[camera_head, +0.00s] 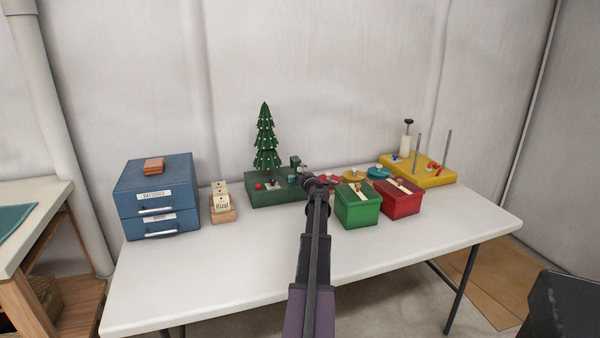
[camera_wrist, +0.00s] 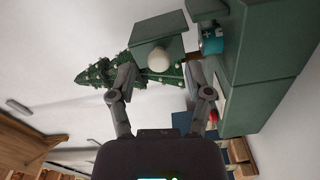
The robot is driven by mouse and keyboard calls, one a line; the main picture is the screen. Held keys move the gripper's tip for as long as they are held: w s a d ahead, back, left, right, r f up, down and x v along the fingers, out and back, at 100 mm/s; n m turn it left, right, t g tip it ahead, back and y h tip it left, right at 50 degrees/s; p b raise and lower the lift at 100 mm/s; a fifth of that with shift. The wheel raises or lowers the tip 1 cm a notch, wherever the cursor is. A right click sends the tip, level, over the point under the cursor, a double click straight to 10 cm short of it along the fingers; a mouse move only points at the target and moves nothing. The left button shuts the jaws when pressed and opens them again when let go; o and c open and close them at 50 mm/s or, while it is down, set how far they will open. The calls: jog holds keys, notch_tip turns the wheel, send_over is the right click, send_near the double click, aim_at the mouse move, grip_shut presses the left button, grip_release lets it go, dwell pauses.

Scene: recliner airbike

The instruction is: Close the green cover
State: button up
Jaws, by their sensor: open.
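The green cover (camera_wrist: 148,43) is a flat green panel with a round pale knob (camera_wrist: 159,60) in the wrist view. It stands out from the green base (camera_wrist: 285,40), so it looks open. In the head view a small green part (camera_head: 295,162), likely this cover, rises from the right end of the green base (camera_head: 262,193). My gripper (camera_wrist: 159,74) is open, its fingers spread on either side of the knob; whether they touch it I cannot tell. In the head view my gripper (camera_head: 311,178) is at the base's right end, and my arm hides part of it.
A green box (camera_head: 358,208) and a red box (camera_head: 402,200) stand close to my arm's right. A blue drawer unit (camera_head: 160,205) and a card holder (camera_head: 222,208) are left. The table's front (camera_head: 220,285) is clear.

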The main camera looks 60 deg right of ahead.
jog(key=shift+v, duration=2.85)
jog(key=shift+c, duration=0.3)
jog(key=shift+s+d+r, duration=0.1)
jog(key=shift+r, duration=0.1)
grip_shut()
jog(key=s+d+r+m+y+p, duration=0.1)
jog(key=s+r+m+p, duration=0.2)
jog(key=m, duration=0.8)
jog(key=s+d+r+m+y+p, duration=0.1)
jog(key=s+r+m+y+p, duration=0.1)
jog(key=m+p, duration=0.5)
jog(key=shift+s+d+r+m+y, duration=0.25)
jog(key=shift+s+r+m, duration=0.55)
jog(key=shift+m, duration=1.5)
